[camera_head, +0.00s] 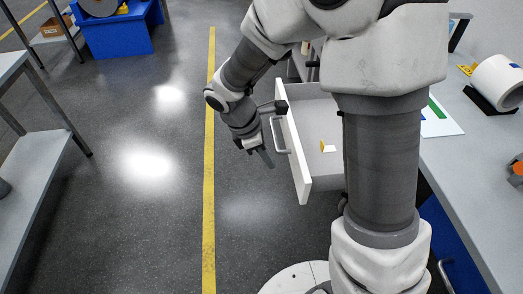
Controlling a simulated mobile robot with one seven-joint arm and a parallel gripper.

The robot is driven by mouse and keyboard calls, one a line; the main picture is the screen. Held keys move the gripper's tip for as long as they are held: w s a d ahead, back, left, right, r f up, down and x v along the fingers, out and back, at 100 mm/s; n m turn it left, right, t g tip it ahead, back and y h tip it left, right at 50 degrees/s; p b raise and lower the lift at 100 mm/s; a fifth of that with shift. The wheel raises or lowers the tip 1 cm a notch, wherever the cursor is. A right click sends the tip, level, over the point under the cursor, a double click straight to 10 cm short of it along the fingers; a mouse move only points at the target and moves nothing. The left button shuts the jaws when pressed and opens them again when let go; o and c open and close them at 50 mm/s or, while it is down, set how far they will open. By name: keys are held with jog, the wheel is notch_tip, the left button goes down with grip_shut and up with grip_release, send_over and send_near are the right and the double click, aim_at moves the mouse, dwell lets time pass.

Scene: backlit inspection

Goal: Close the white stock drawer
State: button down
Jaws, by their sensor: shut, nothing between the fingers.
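The white stock drawer (293,148) stands pulled out from under the workbench at the right, with its front facing left. Its grey bar handle (275,136) is on the outer face. A small yellow and white item (326,147) lies inside on the drawer floor. My gripper (267,160) is shut and empty, just left of the drawer front and close to the handle. I cannot tell whether it touches the handle. My arm hides part of the drawer's right side.
The workbench (480,190) runs along the right, with a white roll (497,82) on it. A grey table (35,165) stands at the left. A blue stand (118,35) is at the back left. The floor around the yellow line (209,200) is clear.

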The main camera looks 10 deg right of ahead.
aim_at(295, 167)
jog(key=d, duration=0.2)
jog(key=d+f+b, duration=0.1)
jog(key=d, duration=0.1)
jog(key=shift+d+f, duration=0.2)
jog(key=shift+d, duration=0.1)
jog(key=shift+d+r, duration=0.1)
jog(key=shift+d, duration=0.45)
jog(key=d+p, duration=0.9)
jog(key=d, duration=1.9)
jog(key=shift+d+p, duration=0.2)
jog(key=shift+p, duration=0.1)
jog(key=shift+d, duration=0.1)
